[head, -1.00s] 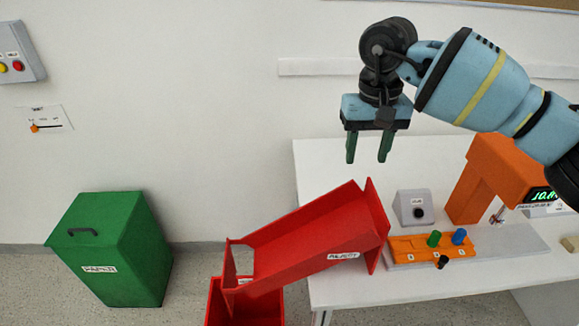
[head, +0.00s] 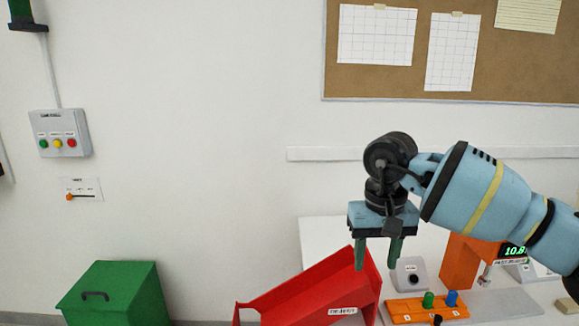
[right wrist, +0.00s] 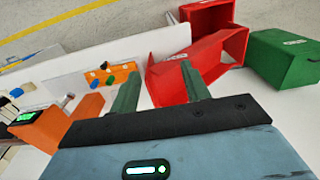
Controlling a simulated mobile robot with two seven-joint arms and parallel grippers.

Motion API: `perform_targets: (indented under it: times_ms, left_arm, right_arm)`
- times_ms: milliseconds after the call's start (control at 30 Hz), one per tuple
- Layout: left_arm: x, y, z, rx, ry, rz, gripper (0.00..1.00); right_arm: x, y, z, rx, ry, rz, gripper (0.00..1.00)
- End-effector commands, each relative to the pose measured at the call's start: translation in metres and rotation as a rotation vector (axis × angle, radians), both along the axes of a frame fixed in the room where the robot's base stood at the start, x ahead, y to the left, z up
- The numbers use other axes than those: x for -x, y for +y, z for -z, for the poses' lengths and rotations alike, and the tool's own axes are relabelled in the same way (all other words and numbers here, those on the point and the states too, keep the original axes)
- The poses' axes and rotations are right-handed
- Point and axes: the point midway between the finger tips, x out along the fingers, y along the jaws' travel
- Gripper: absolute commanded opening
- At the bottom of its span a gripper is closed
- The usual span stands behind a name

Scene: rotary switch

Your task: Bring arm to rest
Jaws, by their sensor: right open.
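My right arm comes in from the right in the head view. Its gripper (head: 376,252) points down, with green fingers apart and nothing between them. It hangs in front of the wall and, in the picture, overlaps the upper end of the red reject chute (head: 325,290). The right wrist view shows the same two open fingers (right wrist: 160,95), with the chute (right wrist: 212,58) and table beyond them. A small wall switch plate (head: 82,189) with an orange knob (head: 70,196) at the left of its scale is far from the gripper. My left gripper is not in view.
A white table (head: 320,235) carries an orange block with several coloured pegs (head: 425,309), a grey button box (head: 408,275) and an orange machine (head: 462,262). A green bin (head: 110,290) stands at left. A lamp panel (head: 59,133) and corkboard (head: 450,84) hang on the wall.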

Motion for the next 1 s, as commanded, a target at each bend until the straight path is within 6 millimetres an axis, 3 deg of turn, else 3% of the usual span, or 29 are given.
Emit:
perform_targets:
  times_ms: [33,267,500,733,867,1000]
  left_arm:
    - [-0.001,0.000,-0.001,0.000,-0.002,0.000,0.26]
    - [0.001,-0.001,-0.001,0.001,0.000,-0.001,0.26]
    - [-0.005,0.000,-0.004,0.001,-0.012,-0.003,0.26]
    - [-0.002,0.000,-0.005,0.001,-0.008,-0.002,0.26]
    - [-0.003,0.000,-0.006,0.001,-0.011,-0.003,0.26]
    - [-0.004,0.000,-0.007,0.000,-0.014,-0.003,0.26]
  right_arm:
    - [0.006,0.013,0.014,-0.046,0.028,0.010,0.47]
    - [0.034,0.070,0.059,-0.278,0.169,0.102,0.47]
    - [0.086,0.145,0.094,-0.594,0.456,0.310,0.47]
    - [0.132,0.204,0.097,-0.889,0.892,0.647,0.47]
    - [0.144,0.220,0.090,-1.008,1.175,0.867,0.47]
    - [0.146,0.223,0.086,-1.091,1.510,1.119,0.47]
